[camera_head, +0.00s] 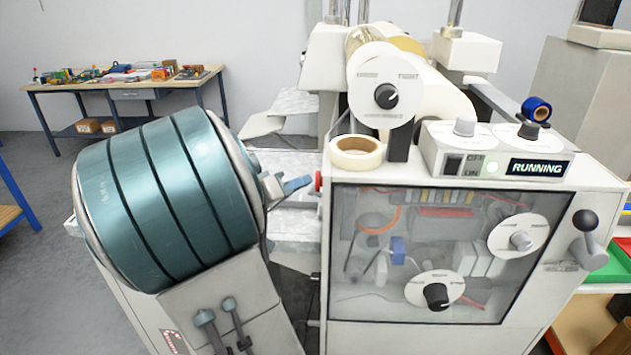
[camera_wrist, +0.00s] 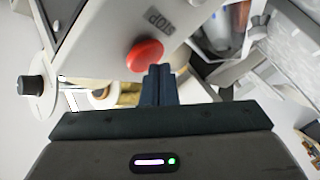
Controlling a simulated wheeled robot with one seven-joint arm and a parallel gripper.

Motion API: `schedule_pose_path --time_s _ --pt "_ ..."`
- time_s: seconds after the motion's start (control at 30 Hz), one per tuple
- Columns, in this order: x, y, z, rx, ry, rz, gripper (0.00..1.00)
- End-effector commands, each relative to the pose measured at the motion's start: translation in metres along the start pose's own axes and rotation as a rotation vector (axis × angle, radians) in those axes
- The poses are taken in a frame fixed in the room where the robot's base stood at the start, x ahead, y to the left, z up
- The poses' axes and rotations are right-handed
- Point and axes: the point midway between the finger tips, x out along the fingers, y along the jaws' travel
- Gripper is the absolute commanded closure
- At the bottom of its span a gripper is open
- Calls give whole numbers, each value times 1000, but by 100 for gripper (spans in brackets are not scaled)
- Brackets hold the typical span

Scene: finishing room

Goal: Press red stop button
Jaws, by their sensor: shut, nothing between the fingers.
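The red stop button (camera_wrist: 145,55) sits on the side panel of the white machine, with the word STOP beside it in the wrist view. In the head view the button (camera_head: 318,181) shows as a small red edge on the machine's left side. My gripper (camera_wrist: 160,70) is shut and empty, its fingertips very close to the button's rim in the wrist view; I cannot tell if they touch. In the head view my gripper (camera_head: 298,185) points right, just left of the button. The machine's display (camera_head: 537,168) reads RUNNING, with a green light lit beside it.
A cream tape roll (camera_head: 356,153) and a blue roll (camera_head: 537,108) sit on top of the machine. A lever with a black knob (camera_head: 585,220) is on its right front. A cluttered workbench (camera_head: 125,80) stands at the back left, with open floor before it.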

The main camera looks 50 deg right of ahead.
Motion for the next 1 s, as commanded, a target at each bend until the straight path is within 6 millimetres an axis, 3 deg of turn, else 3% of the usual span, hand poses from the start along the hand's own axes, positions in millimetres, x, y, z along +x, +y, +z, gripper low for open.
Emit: schedule_pose_path --time_s 1.0 --pt "6 5 5 0 -1 1 100"
